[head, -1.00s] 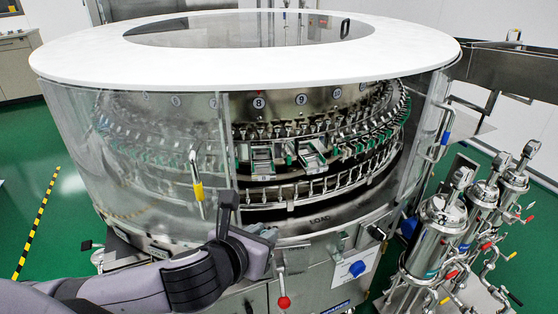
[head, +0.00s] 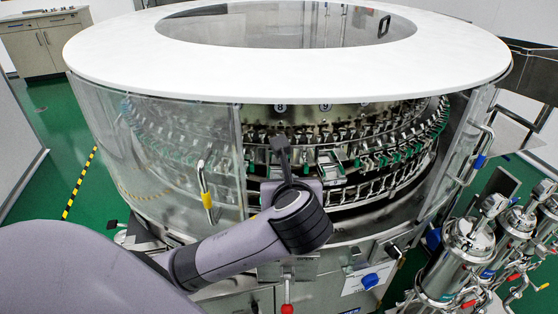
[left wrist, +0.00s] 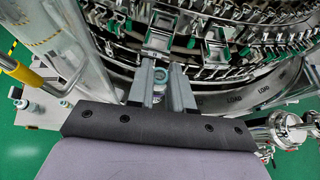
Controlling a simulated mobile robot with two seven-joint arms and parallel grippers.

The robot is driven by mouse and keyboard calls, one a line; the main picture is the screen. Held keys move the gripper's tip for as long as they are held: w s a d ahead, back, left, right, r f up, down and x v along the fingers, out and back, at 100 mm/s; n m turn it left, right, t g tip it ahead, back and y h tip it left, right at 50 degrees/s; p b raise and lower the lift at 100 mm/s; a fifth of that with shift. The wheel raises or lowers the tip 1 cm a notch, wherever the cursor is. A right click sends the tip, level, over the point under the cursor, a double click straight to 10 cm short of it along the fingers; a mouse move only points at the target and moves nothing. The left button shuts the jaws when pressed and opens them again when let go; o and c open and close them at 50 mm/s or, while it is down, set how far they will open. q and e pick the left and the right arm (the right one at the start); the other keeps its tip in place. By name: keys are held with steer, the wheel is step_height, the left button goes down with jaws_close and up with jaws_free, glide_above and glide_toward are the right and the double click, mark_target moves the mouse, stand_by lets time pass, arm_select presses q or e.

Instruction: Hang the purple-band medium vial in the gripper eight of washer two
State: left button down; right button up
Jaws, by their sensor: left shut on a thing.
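The round washer (head: 440,75) has a white ring top and an open front, with number plate 8 (head: 280,107) and number plate 9 (head: 325,107) inside. A green-edged metal gripper holder (head: 330,165) shows under plate 9; the one under plate 8 is partly hidden by my wrist. In the left wrist view two larger holders, a left one (left wrist: 160,35) and a right one (left wrist: 217,45), stand out. My left gripper (left wrist: 160,88) is shut on a small, clear, round-ended thing (left wrist: 159,76), likely the vial, just before the left holder. No purple band shows. My right gripper is not in view.
Clear side panels flank the opening; a yellow-and-white handle (head: 205,190) is on the left panel and a blue-marked handle (head: 481,155) on the right. A red-knobbed lever (head: 287,308) is below. Steel canisters (head: 455,255) stand at right.

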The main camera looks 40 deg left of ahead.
arm_select(q)
steer(key=shift+w+a+f+p, duration=0.1)
steer(key=shift+w+a+f, duration=0.5)
steer(key=shift+w+a, duration=1.05)
steer(key=shift+w+a+f+p, duration=0.1)
steer(key=shift+w+a+f, duration=0.45)
steer(key=shift+w+a, duration=1.1)
steer(key=shift+w+a+f+p, duration=0.1)
steer(key=shift+w+a+f, duration=0.5)
steer(key=shift+w+a, duration=1.05)
steer(key=shift+w+d, duration=0.45)
steer(key=shift+d, duration=0.05)
steer(key=shift+f, duration=0.4)
steer(key=c, duration=1)
jaws_free()
